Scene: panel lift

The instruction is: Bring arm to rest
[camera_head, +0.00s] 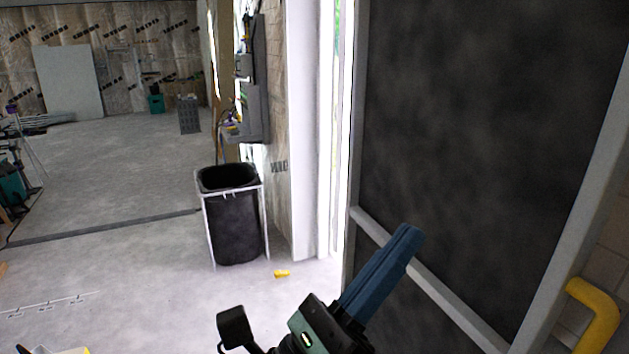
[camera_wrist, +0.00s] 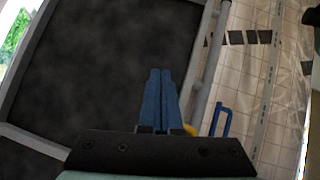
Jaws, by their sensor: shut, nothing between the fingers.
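My gripper (camera_head: 409,238) has blue fingers and shows at the lower middle of the head view, in front of a dark panel (camera_head: 480,120) with a grey frame. The fingers lie together, with nothing between them. In the wrist view my gripper (camera_wrist: 160,72) points at the same dark panel (camera_wrist: 110,50); the fingers are side by side. I cannot tell whether the fingertips touch the panel. A grey rail (camera_head: 440,285) crosses the panel behind the fingers.
A yellow handle (camera_head: 600,310) is at the lower right. A black bin (camera_head: 234,225) in a pale frame stands left of the doorway, with a small yellow piece (camera_head: 282,273) on the floor nearby. The floor (camera_head: 120,190) at left is mostly clear.

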